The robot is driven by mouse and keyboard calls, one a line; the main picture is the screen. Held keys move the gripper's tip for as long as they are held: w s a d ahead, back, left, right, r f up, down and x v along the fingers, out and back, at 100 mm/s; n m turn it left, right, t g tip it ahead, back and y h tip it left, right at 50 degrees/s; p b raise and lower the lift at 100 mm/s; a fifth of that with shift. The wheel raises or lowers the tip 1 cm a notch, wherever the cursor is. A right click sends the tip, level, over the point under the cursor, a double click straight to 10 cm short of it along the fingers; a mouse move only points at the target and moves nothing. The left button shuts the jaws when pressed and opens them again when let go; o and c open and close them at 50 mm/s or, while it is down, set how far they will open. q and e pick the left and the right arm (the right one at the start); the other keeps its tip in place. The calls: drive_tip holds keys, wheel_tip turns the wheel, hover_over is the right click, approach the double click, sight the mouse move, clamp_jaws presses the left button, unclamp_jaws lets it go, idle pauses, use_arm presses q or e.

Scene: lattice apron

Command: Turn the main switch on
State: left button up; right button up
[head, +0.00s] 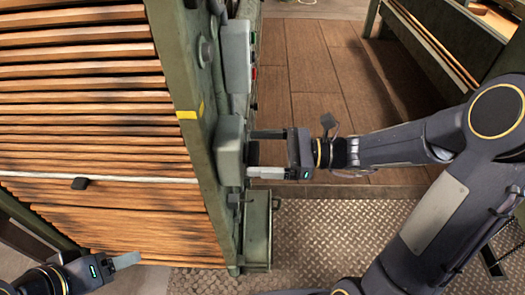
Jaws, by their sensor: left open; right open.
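The main switch looks to be the grey-green box (230,146) on the side of the green machine frame, with a dark knob (252,153) on its right face. My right gripper (262,153) reaches in from the right. Its two fingers are open, one above and one below the knob, with their tips close to the box. I cannot tell whether the fingers touch the knob, and the knob's turned position is not clear. My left gripper (124,261) is open and empty at the lower left, in front of the wooden slats, away from the switch.
A paler control box (236,55) with green and red buttons sits above the switch box. A green open tray or bracket (258,230) is below it. Wooden slats (90,120) fill the left. Chequered metal plate (330,235) and brown floor panels (310,80) lie to the right.

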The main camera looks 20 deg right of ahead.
drive_tip(key=shift+c, duration=0.3)
drive_tip(key=c, duration=0.9)
drive_tip(key=shift+r+m+p, duration=0.15)
drive_tip(key=shift+m+p, duration=0.15)
drive_tip(key=shift+p, duration=0.45)
drive_tip(key=m+p, duration=1.2)
drive_tip(key=p, duration=0.4)
drive_tip(key=shift+w+d+p, duration=0.1)
drive_tip(key=shift+w+p, duration=0.05)
drive_tip(key=shift+p, duration=0.15)
drive_tip(key=shift+f+m+p, duration=0.2)
drive_tip(key=shift+m+p, duration=0.8)
drive_tip(key=shift+m, duration=0.3)
drive_tip(key=shift+f+m+p, duration=0.15)
drive_tip(key=shift+m+p, duration=0.85)
drive_tip(key=shift+m, duration=0.3)
drive_tip(key=o, duration=1)
drive_tip(key=shift+c, duration=0.2)
